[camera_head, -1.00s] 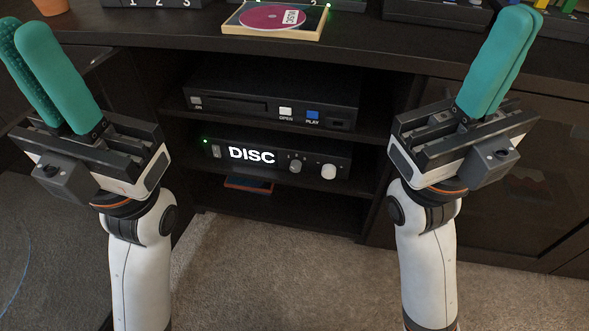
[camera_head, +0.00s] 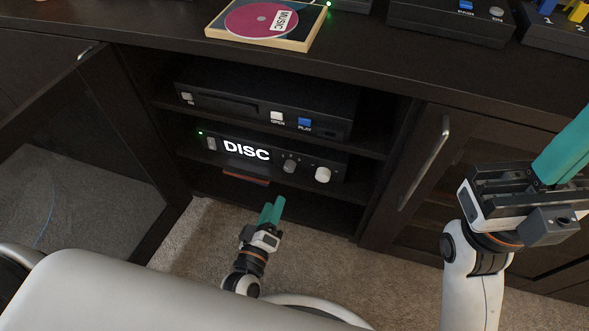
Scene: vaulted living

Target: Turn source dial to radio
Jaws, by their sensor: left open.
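The black audio unit (camera_head: 230,141) on the middle shelf has a lit display (camera_head: 246,150) reading "DISC". To the display's right are a small grey dial (camera_head: 289,166) and a larger pale knob (camera_head: 323,175). I cannot read labels that tell which is the source dial. My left gripper (camera_head: 273,208), with teal fingers, is open and empty. It shows below the dials, in front of the cabinet, and touches neither. My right gripper (camera_head: 566,150) is at the right edge, in front of the right cabinet door. Its fingertips are cut off, so its opening is unclear.
A disc player (camera_head: 235,104) with OPEN and PLAY buttons sits on the shelf above. A music disc in a wooden tray (camera_head: 224,34) lies on the cabinet top. The glass left door (camera_head: 90,165) stands open; the right door (camera_head: 445,165) has a long handle (camera_head: 425,163).

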